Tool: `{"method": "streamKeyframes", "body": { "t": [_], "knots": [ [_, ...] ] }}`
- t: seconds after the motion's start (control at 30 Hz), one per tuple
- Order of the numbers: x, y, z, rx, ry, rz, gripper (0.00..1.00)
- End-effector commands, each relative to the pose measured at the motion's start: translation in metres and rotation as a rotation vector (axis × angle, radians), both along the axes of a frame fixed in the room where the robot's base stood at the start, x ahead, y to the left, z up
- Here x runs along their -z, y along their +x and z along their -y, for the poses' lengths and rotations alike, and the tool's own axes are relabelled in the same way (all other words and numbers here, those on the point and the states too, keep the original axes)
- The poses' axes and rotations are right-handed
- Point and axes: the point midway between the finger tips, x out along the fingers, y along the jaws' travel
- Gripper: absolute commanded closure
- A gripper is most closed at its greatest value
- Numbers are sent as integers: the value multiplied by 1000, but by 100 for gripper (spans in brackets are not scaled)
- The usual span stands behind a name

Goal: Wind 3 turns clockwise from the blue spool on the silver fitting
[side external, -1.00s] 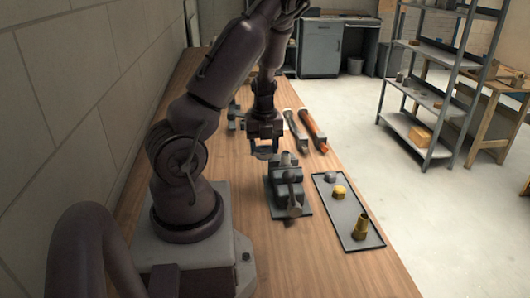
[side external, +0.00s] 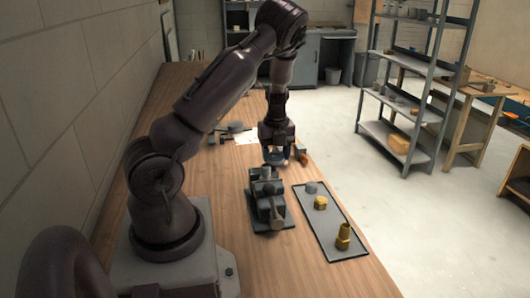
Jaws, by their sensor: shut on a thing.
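My gripper (side external: 274,162) points down behind the vise. It is shut on a small bluish thing (side external: 273,158), which looks like the blue spool; the fingers hide much of it. A grey vise (side external: 265,200) stands on the bench just in front of the gripper. A small silver-grey fitting (side external: 311,188) sits at the far end of the dark tray (side external: 327,238), right of the vise and apart from the gripper. Whether the vise jaws hold another fitting is too small to tell. No tape is visible on the silver-grey fitting at this size.
A brass nut (side external: 320,203) and a taller brass fitting (side external: 343,237) stand on the tray. An orange-ended tool (side external: 303,155) lies just right of the gripper, partly hidden. Dark tools (side external: 234,128) lie farther back left. The bench (side external: 200,90) is clear along its far left.

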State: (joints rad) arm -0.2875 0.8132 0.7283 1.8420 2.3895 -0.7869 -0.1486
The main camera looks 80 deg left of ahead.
Motion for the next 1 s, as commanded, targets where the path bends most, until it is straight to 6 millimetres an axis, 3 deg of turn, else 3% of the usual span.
{"method": "streamKeyframes", "body": {
  "t": [0.23, 0.47, 0.67, 1.0],
  "knots": [
    [0, 17, 22, 3, 1, 0, 72],
    [0, 21, 48, 2, 0, 0, 72],
    [0, 16, 69, 1, 0, 0, 72],
    [0, -9, 96, 0, 0, 1, 72]
  ]
}}
